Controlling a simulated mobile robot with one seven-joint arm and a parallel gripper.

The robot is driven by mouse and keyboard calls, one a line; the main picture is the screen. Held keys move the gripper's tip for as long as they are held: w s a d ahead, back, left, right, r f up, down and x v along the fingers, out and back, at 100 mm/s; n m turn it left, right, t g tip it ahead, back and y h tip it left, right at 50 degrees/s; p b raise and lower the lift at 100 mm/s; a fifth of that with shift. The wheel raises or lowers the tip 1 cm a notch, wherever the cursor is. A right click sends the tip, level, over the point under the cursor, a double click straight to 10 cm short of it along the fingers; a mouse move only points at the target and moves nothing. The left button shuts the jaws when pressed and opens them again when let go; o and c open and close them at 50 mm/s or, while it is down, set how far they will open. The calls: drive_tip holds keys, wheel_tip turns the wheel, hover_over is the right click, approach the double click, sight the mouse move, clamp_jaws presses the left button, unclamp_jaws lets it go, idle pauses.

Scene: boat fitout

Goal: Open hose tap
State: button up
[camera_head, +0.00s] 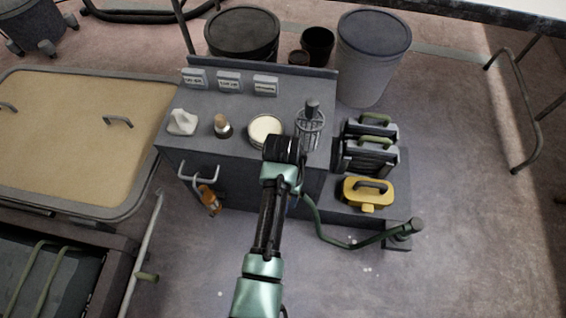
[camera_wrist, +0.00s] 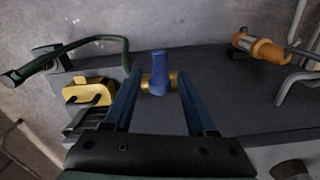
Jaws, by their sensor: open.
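The hose tap shows in the wrist view as a blue handle (camera_wrist: 159,72) on a brass body (camera_wrist: 147,82), on the dark face of the bench. My gripper (camera_wrist: 159,85) is open, with one dark blue finger on each side of the tap in the picture. I see a gap between each finger and the handle; how deep the tap sits between the fingers I cannot tell. In the head view my arm covers the tap and the fingers. A green hose (camera_head: 335,240) runs from behind my arm to the right, and it also shows in the wrist view (camera_wrist: 100,40).
The grey bench (camera_head: 215,105) carries a white jug (camera_head: 182,122), a cream-filled round tin (camera_head: 265,130) and a wire basket (camera_head: 309,130). A yellow case (camera_head: 355,194) stands on the low step at right. An orange object (camera_wrist: 262,48) and a bent grey rail (camera_wrist: 291,82) sit right of the tap.

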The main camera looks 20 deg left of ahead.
drive_tip(key=shift+f, duration=1)
clamp_jaws()
idle(0.8)
